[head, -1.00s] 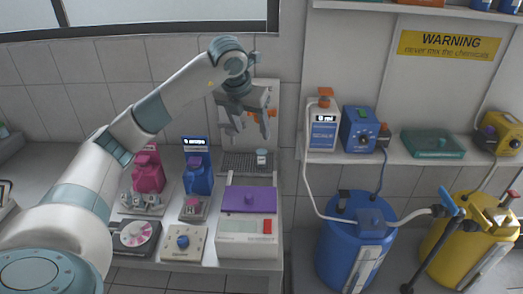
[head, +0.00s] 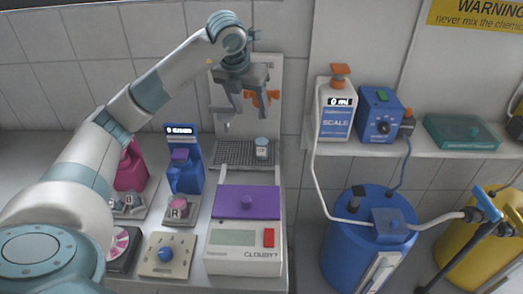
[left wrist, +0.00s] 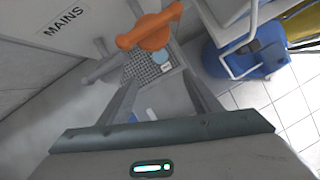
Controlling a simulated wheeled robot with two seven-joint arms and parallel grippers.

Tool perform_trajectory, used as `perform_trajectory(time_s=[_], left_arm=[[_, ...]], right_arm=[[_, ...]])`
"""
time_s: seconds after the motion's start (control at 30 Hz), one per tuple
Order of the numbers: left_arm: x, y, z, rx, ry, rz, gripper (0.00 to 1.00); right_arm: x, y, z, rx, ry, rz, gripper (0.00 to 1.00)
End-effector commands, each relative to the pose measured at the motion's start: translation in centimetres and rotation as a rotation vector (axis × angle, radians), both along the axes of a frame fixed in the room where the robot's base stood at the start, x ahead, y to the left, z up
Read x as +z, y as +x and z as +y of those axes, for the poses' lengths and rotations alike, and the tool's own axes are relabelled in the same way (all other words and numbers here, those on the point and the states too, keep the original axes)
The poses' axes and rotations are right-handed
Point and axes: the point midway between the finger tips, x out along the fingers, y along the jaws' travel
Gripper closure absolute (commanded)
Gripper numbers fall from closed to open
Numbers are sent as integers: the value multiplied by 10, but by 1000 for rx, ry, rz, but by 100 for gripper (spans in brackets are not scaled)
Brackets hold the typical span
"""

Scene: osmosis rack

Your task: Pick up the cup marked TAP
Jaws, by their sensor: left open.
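A small white cup with a grey-blue top (head: 262,148) stands upright on the right part of a dark drip grate (head: 228,153). Its marking is too small to read. In the left wrist view the cup (left wrist: 172,57) shows beside the grate's holes, beyond the fingers and close to an orange tap handle (left wrist: 152,30). My left gripper (head: 245,108) is open and empty, above the grate and higher than the cup, touching neither. Its two fingers (left wrist: 160,95) spread wide in the wrist view. My right gripper is out of view.
The orange tap (head: 262,97) on the back panel is right by my left fingers. A purple-lidded box (head: 247,202) stands in front of the grate.

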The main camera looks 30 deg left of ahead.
Motion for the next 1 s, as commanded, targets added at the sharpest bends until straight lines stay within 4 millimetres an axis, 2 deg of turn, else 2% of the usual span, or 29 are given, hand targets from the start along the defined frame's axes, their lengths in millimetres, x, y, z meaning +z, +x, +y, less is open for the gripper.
perform_trajectory(time_s=[0.27,0.47,0.57,0.8,1.0], left_arm=[[-8,4,0,0,-1,3,42],[-31,12,2,1,0,5,42],[-45,18,3,0,0,5,42],[-85,34,5,1,-1,5,42],[-108,44,7,0,-1,3,42]], right_arm=[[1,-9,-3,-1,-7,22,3],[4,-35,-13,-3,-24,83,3],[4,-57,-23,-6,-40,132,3],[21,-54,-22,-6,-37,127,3],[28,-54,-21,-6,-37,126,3]])
